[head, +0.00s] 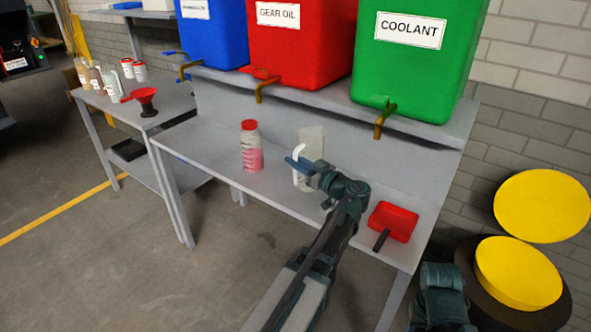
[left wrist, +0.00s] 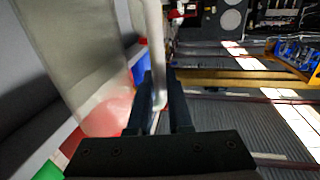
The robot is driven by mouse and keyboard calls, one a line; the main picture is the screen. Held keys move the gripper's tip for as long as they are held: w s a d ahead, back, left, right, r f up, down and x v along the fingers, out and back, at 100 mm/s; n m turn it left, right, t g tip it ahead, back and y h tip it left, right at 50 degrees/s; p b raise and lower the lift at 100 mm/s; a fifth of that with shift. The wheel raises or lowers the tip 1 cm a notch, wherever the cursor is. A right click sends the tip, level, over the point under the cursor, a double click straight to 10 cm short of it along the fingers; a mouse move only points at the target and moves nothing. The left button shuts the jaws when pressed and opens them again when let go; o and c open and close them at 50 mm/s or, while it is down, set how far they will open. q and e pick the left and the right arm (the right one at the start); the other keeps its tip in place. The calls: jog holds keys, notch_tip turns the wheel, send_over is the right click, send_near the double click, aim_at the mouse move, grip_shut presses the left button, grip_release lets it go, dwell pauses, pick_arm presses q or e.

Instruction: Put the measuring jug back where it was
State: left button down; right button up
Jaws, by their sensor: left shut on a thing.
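The measuring jug (head: 312,142) is pale and translucent with a white handle. It is upright over the grey bench, in front of the back panel; I cannot tell whether its base touches the bench. My left gripper (head: 303,168) is shut on the jug's handle and hides part of the jug. In the left wrist view the white handle (left wrist: 156,45) runs between the two dark fingers (left wrist: 160,105), and the jug's clear wall (left wrist: 75,60) fills the left side. A pinkish patch shows low in that wall. My right gripper is out of view; only part of that arm shows at the bottom right.
A red-capped bottle with pink liquid (head: 251,148) stands left of the jug. A red tray (head: 393,221) with a dark handle lies on the right. Blue (head: 212,35), red (head: 300,45) and green (head: 412,60) tanks with taps overhang the bench.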

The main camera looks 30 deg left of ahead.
pick_arm(q)
jog(key=shift+w+a, duration=0.15)
jog(key=shift+w, duration=0.05)
jog(key=f+b, duration=0.4)
jog(key=shift+w+a, duration=0.2)
jog(key=shift+w, duration=0.15)
jog(key=shift+r, duration=0.2)
jog(key=shift+f, duration=0.15)
jog(key=c, duration=0.8)
grip_release()
jog(key=shift+c, duration=0.2)
